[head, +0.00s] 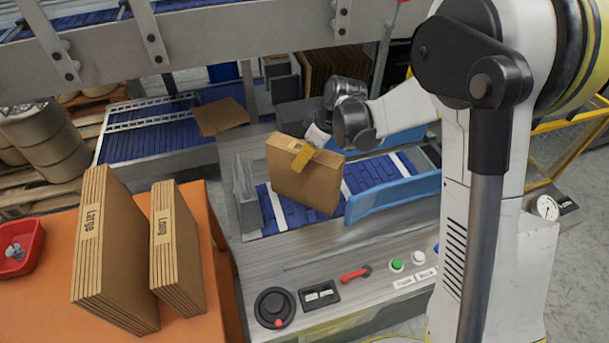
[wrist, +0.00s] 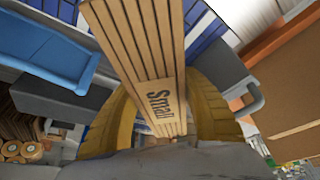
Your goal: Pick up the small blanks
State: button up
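The small blanks are a brown cardboard stack (head: 302,180) held upright above the blue conveyor in the head view. The wrist view shows their layered edge and the word "Small" on the stack (wrist: 158,95). My gripper (head: 304,156) has its yellow fingers on both sides of the stack at its top edge. In the wrist view my gripper (wrist: 160,105) has a yellow finger on each side of the stack, pressed close to it. Whether the bottom of the stack touches the conveyor cannot be told.
Stacks marked "Large" (head: 110,250) and "Long" (head: 177,250) stand on the orange table (head: 220,275) at left, by a red tray (head: 20,245). Blue guides (head: 392,196) and a grey plate (head: 247,195) flank the conveyor (head: 278,212). A control panel with buttons (head: 397,264) lies in front.

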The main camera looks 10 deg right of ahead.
jog(key=c, duration=0.4)
jog(key=shift+r, duration=0.1)
